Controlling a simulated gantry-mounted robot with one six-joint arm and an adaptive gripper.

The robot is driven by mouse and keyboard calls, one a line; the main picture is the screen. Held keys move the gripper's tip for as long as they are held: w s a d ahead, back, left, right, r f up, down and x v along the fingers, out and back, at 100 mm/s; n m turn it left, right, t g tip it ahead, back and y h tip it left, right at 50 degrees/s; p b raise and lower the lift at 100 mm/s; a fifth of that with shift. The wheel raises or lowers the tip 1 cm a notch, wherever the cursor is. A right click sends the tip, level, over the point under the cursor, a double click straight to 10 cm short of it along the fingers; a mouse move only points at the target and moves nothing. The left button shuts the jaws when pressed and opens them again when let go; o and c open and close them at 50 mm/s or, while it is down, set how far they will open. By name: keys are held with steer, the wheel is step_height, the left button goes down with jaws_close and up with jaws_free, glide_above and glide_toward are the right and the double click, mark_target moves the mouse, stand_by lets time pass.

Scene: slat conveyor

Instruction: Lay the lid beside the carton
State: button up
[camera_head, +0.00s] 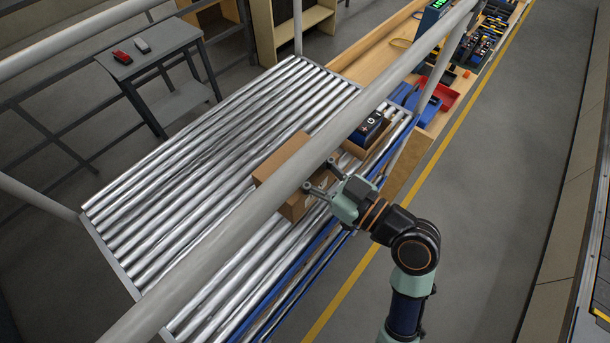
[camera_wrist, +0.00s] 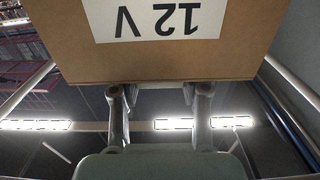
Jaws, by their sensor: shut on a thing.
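The lid (camera_head: 283,160) is a brown cardboard piece over the rollers, to the left of the carton in the head view. The round rail crosses in front of part of it. In the wrist view the lid (camera_wrist: 80,55) fills the top, with a white label reading "12 V" upside down. My gripper (camera_head: 318,176) is shut on the lid's near edge; its fingers (camera_wrist: 160,92) meet that edge in the wrist view. I cannot tell whether the lid touches the rollers. The open carton (camera_head: 362,146) holds a dark battery (camera_head: 370,122), and the rail hides part of it.
The roller conveyor (camera_head: 190,160) has wide clear room to the left of the lid. The round rail (camera_head: 225,245) runs diagonally above it. A blue tray (camera_head: 404,96) and a red tray (camera_head: 440,96) lie on the wooden bench beyond. A grey table (camera_head: 155,50) stands at the back left.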

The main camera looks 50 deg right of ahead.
mark_target(317, 184)
steer(key=shift+f, duration=1.9)
steer(key=shift+f, duration=0.15)
steer(key=o, duration=1.1)
steer(key=shift+r, duration=0.3)
steer(key=s+b, duration=0.3)
steer(key=s, duration=0.9)
steer(key=shift+a+f, duration=0.15)
steer(key=shift+a, duration=0.15)
steer(key=shift+w, duration=0.1)
